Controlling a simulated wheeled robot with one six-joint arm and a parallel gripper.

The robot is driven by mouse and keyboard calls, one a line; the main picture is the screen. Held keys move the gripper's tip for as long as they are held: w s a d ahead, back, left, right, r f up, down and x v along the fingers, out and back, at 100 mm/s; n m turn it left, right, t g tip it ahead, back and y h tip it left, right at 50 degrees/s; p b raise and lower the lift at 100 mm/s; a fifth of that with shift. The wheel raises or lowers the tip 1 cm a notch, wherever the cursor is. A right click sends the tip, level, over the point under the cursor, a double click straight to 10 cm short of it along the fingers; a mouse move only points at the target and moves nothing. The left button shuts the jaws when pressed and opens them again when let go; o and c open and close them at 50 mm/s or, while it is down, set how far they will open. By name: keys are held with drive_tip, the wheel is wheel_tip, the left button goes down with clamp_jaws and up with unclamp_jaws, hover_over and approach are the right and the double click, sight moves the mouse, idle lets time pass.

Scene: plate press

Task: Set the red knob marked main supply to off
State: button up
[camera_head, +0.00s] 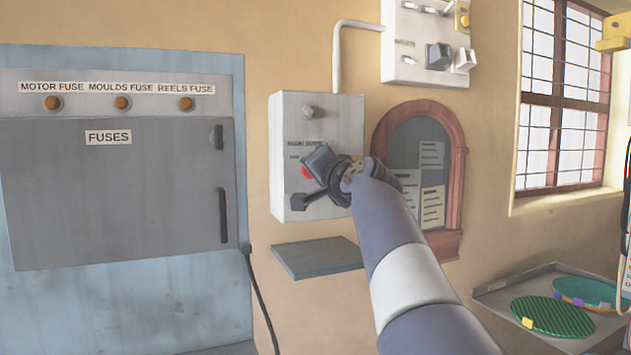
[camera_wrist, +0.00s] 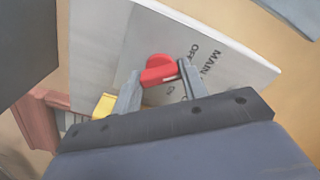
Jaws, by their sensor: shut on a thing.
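The red knob (camera_wrist: 160,69) sits on the face of a pale grey box (camera_wrist: 100,45) in the wrist view, with lettering beginning "MAIN" and "OF" beside it. My gripper (camera_wrist: 160,80) is shut on the knob, one finger on each side. In the head view the same box (camera_head: 290,120) hangs on the wall, and a bit of the red knob (camera_head: 306,172) shows beside my gripper (camera_head: 308,184), which covers the rest. A grey round fitting (camera_head: 308,112) is on the box above the knob. The knob's exact setting is hard to read.
A grey fuse cabinet (camera_head: 100,200) stands at left. A small grey shelf (camera_head: 315,258) juts out below the box. A red-framed arched notice board (camera_head: 460,170) is to its right. A second control box (camera_head: 400,70) hangs above. A tray (camera_head: 490,287) with coloured plates is at lower right.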

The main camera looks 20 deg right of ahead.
drive_tip(key=shift+f+n, duration=0.1)
drive_tip(key=shift+n, duration=0.4)
drive_tip(key=shift+b, duration=0.3)
drive_tip(key=o, duration=1)
drive_tip(key=s+b, duration=0.1)
drive_tip(key=s, duration=0.9)
drive_tip(key=shift+s, duration=0.4)
